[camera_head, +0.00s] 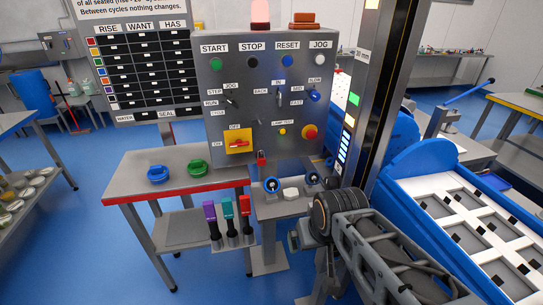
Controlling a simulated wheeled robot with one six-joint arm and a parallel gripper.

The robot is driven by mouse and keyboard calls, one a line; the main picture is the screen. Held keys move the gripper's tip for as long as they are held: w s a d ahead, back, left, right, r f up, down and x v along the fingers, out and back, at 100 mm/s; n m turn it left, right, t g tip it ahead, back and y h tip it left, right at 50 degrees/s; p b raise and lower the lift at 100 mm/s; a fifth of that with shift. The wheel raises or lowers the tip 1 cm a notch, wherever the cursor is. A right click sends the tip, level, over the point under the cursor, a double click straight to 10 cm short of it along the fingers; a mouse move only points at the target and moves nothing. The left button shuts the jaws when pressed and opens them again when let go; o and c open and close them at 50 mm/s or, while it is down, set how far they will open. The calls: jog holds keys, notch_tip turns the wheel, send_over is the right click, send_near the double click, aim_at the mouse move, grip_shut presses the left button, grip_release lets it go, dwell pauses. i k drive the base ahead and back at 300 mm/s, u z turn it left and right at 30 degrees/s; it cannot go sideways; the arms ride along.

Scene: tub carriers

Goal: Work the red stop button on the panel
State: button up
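The grey control panel (262,100) stands upright in the middle of the view. The button labelled STOP (252,62) in the top row looks dark, not red. A green button (216,64) is under START, a blue one (288,61) under RESET and a white one (319,60) under JOG. My arm reaches in from the lower right, below the panel. I cannot make out my gripper's fingers, and nothing of mine touches the red button.
A yellow plate with a red rotary switch (238,142) and a red padlock (261,158) are at the panel's lower left. Purple, teal and red levers (228,209) stand below. A table (135,178) is at left. A dark post (373,90) and blue-framed conveyor are at right.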

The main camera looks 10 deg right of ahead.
aim_at(311, 134)
jog(key=u, duration=2.25)
jog(key=i, duration=1.75)
jog(key=z, duration=3.55)
jog(key=i, duration=0.85)
